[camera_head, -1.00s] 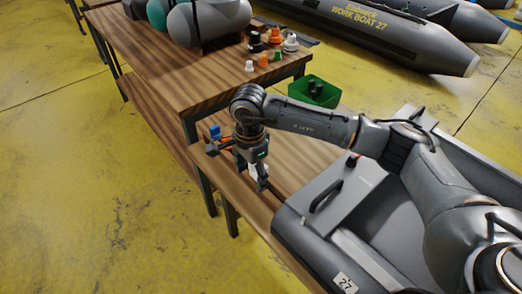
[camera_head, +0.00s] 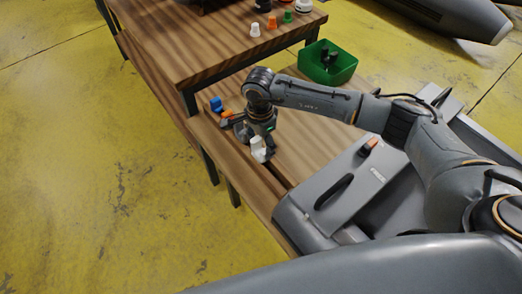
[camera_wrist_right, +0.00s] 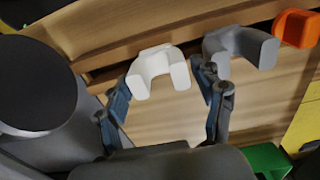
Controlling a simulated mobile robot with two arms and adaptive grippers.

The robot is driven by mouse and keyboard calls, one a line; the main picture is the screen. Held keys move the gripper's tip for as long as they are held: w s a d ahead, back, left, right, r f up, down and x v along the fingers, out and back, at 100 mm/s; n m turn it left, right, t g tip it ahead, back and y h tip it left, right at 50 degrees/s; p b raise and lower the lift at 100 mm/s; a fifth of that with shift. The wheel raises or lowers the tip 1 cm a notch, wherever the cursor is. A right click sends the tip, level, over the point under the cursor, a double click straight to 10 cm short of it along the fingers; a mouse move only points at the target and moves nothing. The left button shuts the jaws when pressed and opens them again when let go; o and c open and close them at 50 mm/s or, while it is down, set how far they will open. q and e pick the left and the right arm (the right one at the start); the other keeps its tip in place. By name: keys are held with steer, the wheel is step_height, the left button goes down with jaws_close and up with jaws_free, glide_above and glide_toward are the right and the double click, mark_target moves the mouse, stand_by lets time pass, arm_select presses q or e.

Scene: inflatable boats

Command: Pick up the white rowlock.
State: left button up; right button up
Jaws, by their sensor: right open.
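The white rowlock (camera_head: 258,147) stands on the lower wooden bench top, near its front edge, in the head view. In the right wrist view the white rowlock (camera_wrist_right: 157,72) is a U-shaped piece showing between my two fingers. My right gripper (camera_head: 257,137) is open, pointing down right at the rowlock. In the wrist view the right gripper (camera_wrist_right: 165,90) has a finger on each side of it, and I see no firm contact. The arm and gripper hide part of the bench. My left gripper is out of view.
A grey rowlock (camera_wrist_right: 240,48) stands close beside the right finger, with an orange rowlock (camera_wrist_right: 296,28) beyond. A blue piece (camera_head: 216,104) stands farther left. A green bin (camera_head: 328,63) is behind my arm.

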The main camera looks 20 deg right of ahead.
mark_target(258, 152)
step_height(258, 152, down, 4)
steer(key=shift+s+d+f+p, duration=0.1)
steer(key=shift+f+p, duration=0.15)
steer(key=shift+p, duration=0.1)
steer(key=shift+f, duration=0.25)
steer(key=shift+c, duration=0.6)
steer(key=c, duration=0.7)
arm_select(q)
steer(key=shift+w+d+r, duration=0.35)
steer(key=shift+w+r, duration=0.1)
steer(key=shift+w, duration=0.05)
arm_select(e)
steer(key=shift+c, duration=0.2)
steer(key=shift+r, duration=0.1)
